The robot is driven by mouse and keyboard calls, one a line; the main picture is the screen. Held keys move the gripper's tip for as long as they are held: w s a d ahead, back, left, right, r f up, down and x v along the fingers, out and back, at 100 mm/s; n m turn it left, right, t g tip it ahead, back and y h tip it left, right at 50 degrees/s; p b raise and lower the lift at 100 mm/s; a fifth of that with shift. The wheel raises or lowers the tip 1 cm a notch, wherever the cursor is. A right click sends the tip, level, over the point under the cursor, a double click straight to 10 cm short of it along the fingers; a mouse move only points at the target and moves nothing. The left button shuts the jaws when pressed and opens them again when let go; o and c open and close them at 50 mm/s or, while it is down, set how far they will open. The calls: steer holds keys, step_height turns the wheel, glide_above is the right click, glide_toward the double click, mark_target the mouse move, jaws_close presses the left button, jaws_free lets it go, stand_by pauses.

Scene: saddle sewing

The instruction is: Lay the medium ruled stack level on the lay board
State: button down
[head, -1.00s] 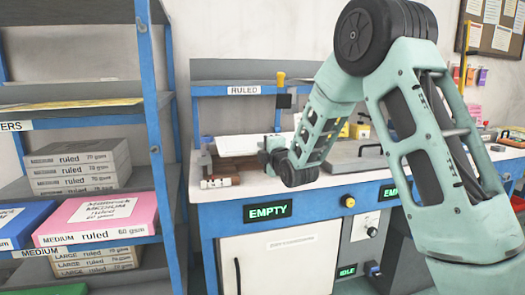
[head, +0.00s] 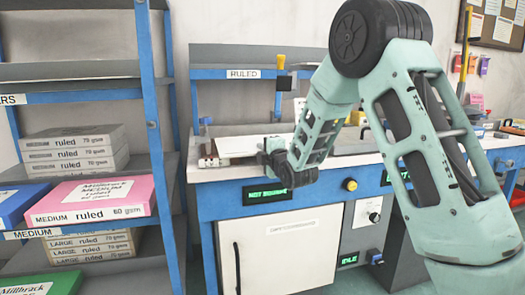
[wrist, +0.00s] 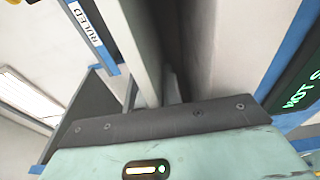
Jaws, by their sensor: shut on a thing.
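A white ruled stack (head: 234,147) lies roughly flat at the left of the bench top. My gripper (head: 263,155) is at its right end and shut on it; the fingers are too small and partly hidden to see clearly. The stack's left end is by a brown and dark block (head: 209,155) at the bench's front left. The lay board is mostly hidden under the stack, so I cannot tell whether they touch. In the wrist view a pale strip (wrist: 138,45) runs up from my gripper's dark bar, perhaps the stack's edge.
A green display (head: 268,194) on the bench front seems to read NOT SQUARE. The shelf sign RULED (head: 243,74) hangs behind. A blue rack post (head: 150,110) stands at left, beside a pink medium ruled pack (head: 95,200). A yellow-topped post (head: 281,66) rises behind the bench.

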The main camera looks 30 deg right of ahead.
steer(key=c, duration=1.6)
jaws_free()
steer(key=shift+o, duration=0.6)
steer(key=s+a+b, duration=0.2)
steer(key=s+b, duration=1)
steer(key=s, duration=0.5)
steer(key=shift+s, duration=0.1)
